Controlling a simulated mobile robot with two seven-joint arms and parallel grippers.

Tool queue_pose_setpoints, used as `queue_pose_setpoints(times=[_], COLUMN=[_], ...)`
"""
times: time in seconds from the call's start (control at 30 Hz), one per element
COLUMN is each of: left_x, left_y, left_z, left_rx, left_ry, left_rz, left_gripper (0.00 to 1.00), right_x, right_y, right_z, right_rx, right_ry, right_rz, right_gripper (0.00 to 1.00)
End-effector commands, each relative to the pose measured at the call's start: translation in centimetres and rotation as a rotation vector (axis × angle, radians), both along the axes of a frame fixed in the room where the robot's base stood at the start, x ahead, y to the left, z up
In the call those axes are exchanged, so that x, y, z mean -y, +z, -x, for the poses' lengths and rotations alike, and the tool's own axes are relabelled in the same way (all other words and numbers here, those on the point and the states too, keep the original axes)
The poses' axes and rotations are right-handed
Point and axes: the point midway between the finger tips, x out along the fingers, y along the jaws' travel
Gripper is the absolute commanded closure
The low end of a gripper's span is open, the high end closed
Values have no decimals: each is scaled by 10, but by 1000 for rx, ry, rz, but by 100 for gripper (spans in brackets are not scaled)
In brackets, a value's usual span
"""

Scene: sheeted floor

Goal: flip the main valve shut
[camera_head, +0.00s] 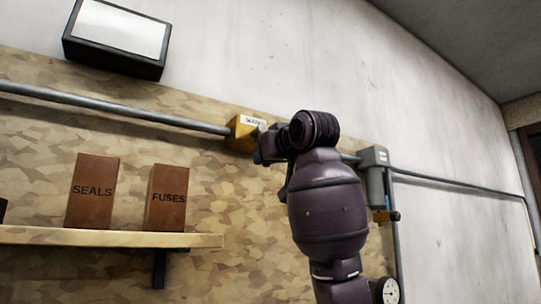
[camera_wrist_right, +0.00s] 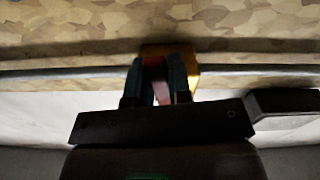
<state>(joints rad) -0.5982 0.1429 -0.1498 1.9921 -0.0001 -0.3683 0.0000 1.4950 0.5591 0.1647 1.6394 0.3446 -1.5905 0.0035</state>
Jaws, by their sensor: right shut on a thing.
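A yellow valve body (camera_head: 241,133) with a small white label sits on the grey pipe on the wall; the label is too small to read surely. It also shows in the right wrist view (camera_wrist_right: 192,68), behind my fingers. My right gripper (camera_head: 266,148) is at its right side, partly hidden by my own purple wrist. In the right wrist view the two fingers (camera_wrist_right: 156,82) are closed around a reddish handle (camera_wrist_right: 160,92) in front of the yellow body. Most of the handle is hidden, so its angle cannot be told. My left gripper is not in view.
A grey box (camera_head: 374,160) with a lever (camera_head: 385,216) below it is right of my arm, above a round gauge (camera_head: 387,291). A shelf (camera_head: 110,238) at left holds the SEALS box (camera_head: 92,190) and FUSES box (camera_head: 167,197). A dark-framed panel (camera_head: 117,36) hangs above.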

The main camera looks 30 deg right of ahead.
Motion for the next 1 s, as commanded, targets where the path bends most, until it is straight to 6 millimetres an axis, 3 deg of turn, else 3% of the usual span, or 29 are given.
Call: queue_pose_setpoints(times=[0.33,0.9,0.93,1.0], left_x=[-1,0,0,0], left_y=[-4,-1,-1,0], left_z=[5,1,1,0], left_rx=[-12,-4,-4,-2], left_ry=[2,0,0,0], left_rz=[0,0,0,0], left_gripper=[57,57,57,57], right_x=[-10,-11,-11,-11], right_y=[-2,-2,-2,-1], right_z=[0,1,1,1], right_rx=[-15,-17,-17,-17], right_ry=[0,2,2,1], right_rz=[-145,-174,-174,-174], right_gripper=[100,100,77,66])
